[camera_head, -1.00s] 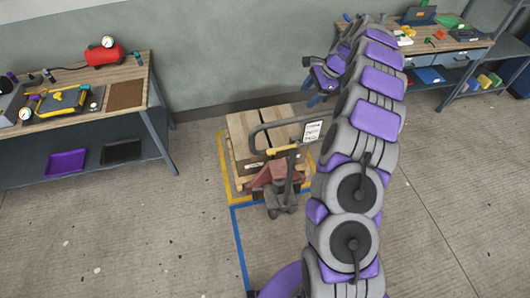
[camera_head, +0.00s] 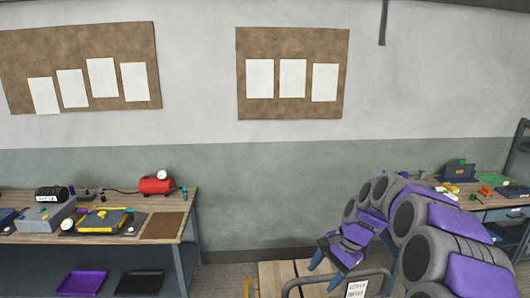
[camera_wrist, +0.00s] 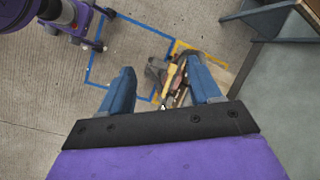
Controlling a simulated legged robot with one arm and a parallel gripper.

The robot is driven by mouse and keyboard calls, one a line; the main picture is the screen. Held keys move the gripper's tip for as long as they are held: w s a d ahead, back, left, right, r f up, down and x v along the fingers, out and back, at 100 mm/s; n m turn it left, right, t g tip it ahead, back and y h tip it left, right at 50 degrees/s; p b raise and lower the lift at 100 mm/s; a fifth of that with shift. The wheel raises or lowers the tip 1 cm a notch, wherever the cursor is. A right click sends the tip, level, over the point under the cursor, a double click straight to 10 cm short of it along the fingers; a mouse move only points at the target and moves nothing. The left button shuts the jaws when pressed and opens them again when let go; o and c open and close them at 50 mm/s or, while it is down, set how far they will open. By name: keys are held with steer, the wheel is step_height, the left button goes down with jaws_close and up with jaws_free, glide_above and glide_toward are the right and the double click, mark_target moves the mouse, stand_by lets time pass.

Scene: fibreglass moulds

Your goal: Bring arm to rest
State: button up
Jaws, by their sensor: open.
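My gripper (camera_head: 324,262) is at the end of my purple and grey arm, right of centre in the head view, in front of the wall and over the boxes. In the wrist view my gripper (camera_wrist: 160,92) shows two blue fingers set wide apart, with nothing between them. Past the fingers, farther down, are a pallet jack (camera_wrist: 170,75) and blue and yellow floor lines. The arm is bent and held out in front of me.
A left workbench (camera_head: 190,210) carries a red tank (camera_head: 156,185) and tools. A right workbench (camera_head: 492,213) holds small coloured parts. Wooden-topped boxes (camera_head: 275,275) and the jack's handle (camera_head: 335,277) stand below my gripper. Two notice boards hang on the wall.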

steer(key=s+a+f+n+g+h+b, duration=0.1)
steer(key=s+a+f+n+b, duration=0.15)
steer(key=s, duration=0.65)
steer(key=s+a+f+n+h+b, duration=0.1)
steer(key=s+a+f+n+b, duration=0.2)
steer(key=s, duration=0.6)
steer(key=s+d+f+n+h+b, duration=0.1)
steer(key=s+f+b, duration=0.3)
steer(key=s, duration=0.6)
steer(key=s+d+f+n+h+b, duration=0.1)
steer(key=s+d+f+n+b, duration=0.2)
steer(key=s, duration=0.7)
steer(key=shift+f+n+g+h+b, duration=0.3)
steer(key=shift+f+n+g+b, duration=0.1)
steer(key=shift+f, duration=0.5)
